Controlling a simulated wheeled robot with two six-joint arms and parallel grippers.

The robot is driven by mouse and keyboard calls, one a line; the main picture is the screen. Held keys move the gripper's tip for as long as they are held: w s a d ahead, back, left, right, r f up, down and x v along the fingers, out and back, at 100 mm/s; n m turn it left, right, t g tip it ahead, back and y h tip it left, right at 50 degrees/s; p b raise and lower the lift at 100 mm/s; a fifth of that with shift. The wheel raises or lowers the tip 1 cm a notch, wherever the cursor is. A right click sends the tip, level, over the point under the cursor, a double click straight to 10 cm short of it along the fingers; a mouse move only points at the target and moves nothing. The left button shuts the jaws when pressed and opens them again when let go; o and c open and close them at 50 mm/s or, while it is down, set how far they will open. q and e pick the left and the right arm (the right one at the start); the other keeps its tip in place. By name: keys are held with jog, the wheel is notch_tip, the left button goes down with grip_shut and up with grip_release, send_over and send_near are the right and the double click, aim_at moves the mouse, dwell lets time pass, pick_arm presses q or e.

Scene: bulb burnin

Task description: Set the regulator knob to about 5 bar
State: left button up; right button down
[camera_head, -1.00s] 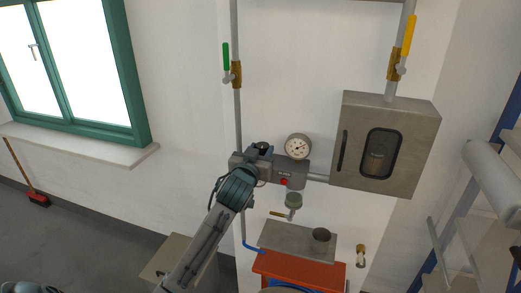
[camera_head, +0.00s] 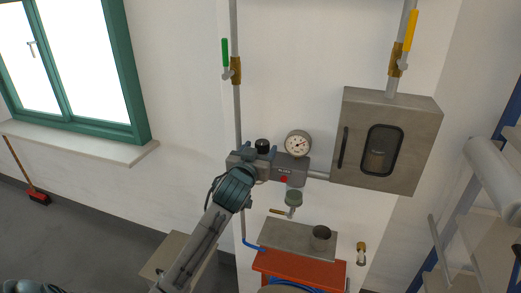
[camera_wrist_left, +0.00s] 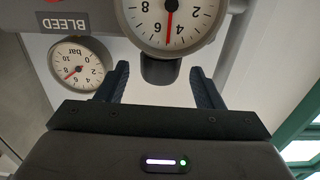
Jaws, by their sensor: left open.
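The black regulator knob (camera_head: 262,146) sits on top of the grey regulator unit on the wall. My left gripper (camera_head: 256,157) is open at the unit, just below the knob in the head view. In the left wrist view the picture is upside down. The dark knob (camera_wrist_left: 160,70) lies between the two spread fingers of my left gripper (camera_wrist_left: 160,85), with gaps on both sides. A large gauge (camera_wrist_left: 180,42) beside it has its red needle between 4 and 6, near 5. A smaller bar gauge (camera_wrist_left: 75,55) has its needle between 6 and 8. My right gripper is not in view.
A grey cabinet (camera_head: 402,140) hangs further right. Green (camera_head: 225,52) and yellow (camera_head: 411,30) valve handles are above. A red bench (camera_head: 300,270) stands below.

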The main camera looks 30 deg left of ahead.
pick_arm(q)
jog(key=b+v, duration=0.3)
jog(key=v, duration=0.6)
jog(key=shift+f, duration=0.1)
